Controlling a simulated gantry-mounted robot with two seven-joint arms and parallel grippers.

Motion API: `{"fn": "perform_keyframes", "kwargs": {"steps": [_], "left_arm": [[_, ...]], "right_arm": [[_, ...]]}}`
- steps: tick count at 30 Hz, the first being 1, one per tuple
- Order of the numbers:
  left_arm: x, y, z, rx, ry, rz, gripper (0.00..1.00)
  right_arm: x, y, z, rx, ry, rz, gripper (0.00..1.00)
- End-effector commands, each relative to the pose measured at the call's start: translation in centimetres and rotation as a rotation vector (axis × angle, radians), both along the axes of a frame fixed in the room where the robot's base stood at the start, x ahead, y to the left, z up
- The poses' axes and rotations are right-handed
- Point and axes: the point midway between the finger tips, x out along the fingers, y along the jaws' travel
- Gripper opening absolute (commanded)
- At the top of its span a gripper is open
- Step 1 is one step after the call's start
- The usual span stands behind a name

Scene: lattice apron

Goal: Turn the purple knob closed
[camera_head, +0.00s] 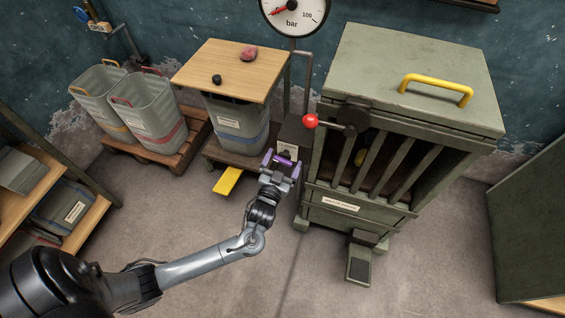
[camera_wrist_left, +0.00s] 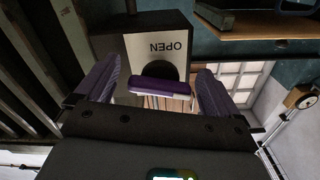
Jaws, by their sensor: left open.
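The purple knob (camera_wrist_left: 162,88) is a short bar on a dark round hub, on the front of a dark box (camera_wrist_left: 160,20). In the head view the knob (camera_head: 285,161) is small and partly masked by my gripper. My left gripper (camera_head: 282,164) has purple fingers and is open. Its fingers stand on either side of the knob, with visible gaps in the wrist view, and they do not grip it. My right gripper is not in view.
A green slatted cabinet (camera_head: 420,60) with a red-ended lever (camera_head: 310,121) stands close at the right. A gauge (camera_head: 293,14) hangs above. A yellow pedal (camera_head: 228,181) sticks out low at the left, below a wooden-topped bin (camera_head: 215,70). The floor in front is mostly clear.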

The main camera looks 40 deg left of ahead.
Motion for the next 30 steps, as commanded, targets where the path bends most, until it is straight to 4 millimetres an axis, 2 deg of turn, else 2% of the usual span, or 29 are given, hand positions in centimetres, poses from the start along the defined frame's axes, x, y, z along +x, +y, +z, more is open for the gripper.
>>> {"fn": "perform_keyframes", "kwargs": {"steps": [5, 15, 23, 30], "left_arm": [[0.0, 0.0, 0.0, 0.0, 0.0, 0.0, 0.96], [0.0, 0.0, 0.0, 0.0, 0.0, 0.0, 0.45], [0.0, 0.0, 0.2, 0.024, 0.008, 0.001, 0.45], [-0.1, 0.1, 0.5, 0.127, 0.055, 0.001, 0.45]], "right_arm": [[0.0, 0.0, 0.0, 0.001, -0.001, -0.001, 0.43], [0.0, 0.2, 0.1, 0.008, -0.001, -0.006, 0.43], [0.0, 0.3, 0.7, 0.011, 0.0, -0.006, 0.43], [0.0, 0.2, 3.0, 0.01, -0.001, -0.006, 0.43]]}}
